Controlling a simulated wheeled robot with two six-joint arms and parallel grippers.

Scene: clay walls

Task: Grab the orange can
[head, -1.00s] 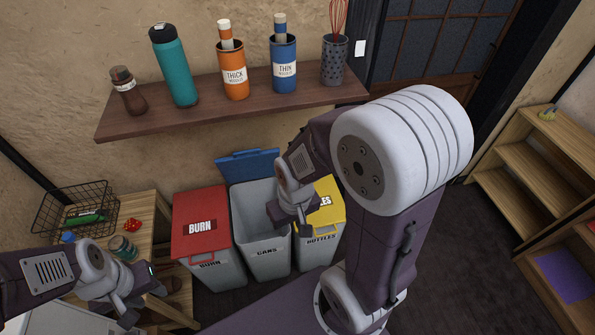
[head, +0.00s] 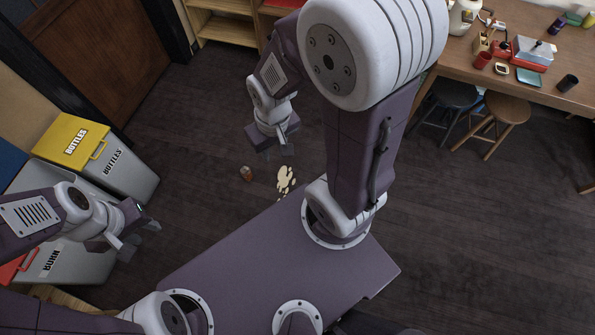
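A small orange-brown can (head: 246,173) is on the dark wooden floor, left of a cream-coloured spill (head: 286,180). It is small in the head view, and I cannot read any label on it. My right gripper (head: 276,152) hangs down in the air, above and to the right of the can in the picture. It is apart from the can, and its fingers look open and empty. My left gripper (head: 141,238) is at the left, in front of the bins. It looks open, with nothing between its fingers.
A table (head: 450,62) with small items and two stools (head: 508,106) are at the upper right. The floor around the can is largely clear.

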